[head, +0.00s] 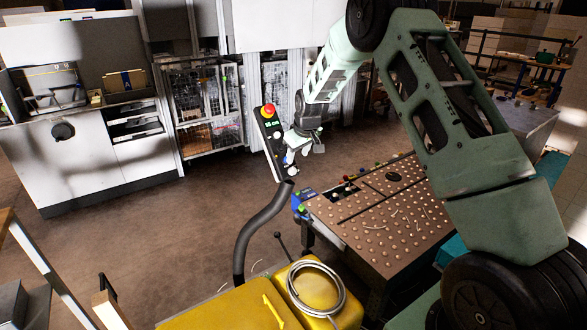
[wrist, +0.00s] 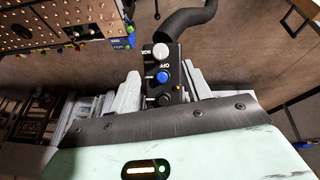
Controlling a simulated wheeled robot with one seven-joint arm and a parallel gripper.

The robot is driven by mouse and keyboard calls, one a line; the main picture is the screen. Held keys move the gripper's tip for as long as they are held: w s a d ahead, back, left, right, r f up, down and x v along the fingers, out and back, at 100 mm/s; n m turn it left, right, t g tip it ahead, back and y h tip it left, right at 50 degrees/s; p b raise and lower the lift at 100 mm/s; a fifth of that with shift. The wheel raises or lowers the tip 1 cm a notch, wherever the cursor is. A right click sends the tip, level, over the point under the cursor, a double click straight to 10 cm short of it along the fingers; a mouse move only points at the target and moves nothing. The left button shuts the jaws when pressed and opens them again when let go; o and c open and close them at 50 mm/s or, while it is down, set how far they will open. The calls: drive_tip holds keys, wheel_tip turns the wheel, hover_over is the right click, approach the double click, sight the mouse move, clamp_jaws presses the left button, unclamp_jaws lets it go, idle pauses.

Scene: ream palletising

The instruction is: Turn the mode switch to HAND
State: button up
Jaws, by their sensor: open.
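A narrow black control panel (head: 268,136) stands on a curved dark grey tube, with a red mushroom button (head: 268,110) at its top. In the wrist view the panel (wrist: 178,62) appears upside down, with a pale round knob (wrist: 160,50), a blue button (wrist: 163,76) and a dark round control (wrist: 165,100). The small lettering is hard to read, so I cannot tell which control is the mode switch or its setting. My gripper (head: 298,150) is at the panel's face. In the wrist view its open fingers (wrist: 164,88) lie either side of the panel's controls, with nothing visibly held.
The curved tube (head: 258,228) rises beside yellow cases (head: 240,306) with a coiled cable. A studded-top table (head: 385,215) stands right of the panel. White machines (head: 90,140) and a wire cage (head: 205,105) stand behind. Open floor (head: 150,235) lies to the left.

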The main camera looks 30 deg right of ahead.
sight(293, 170)
drive_tip(key=x, duration=0.8)
drive_tip(key=shift+w+f, duration=0.1)
drive_tip(key=shift+f, duration=0.05)
drive_tip(key=c, duration=1)
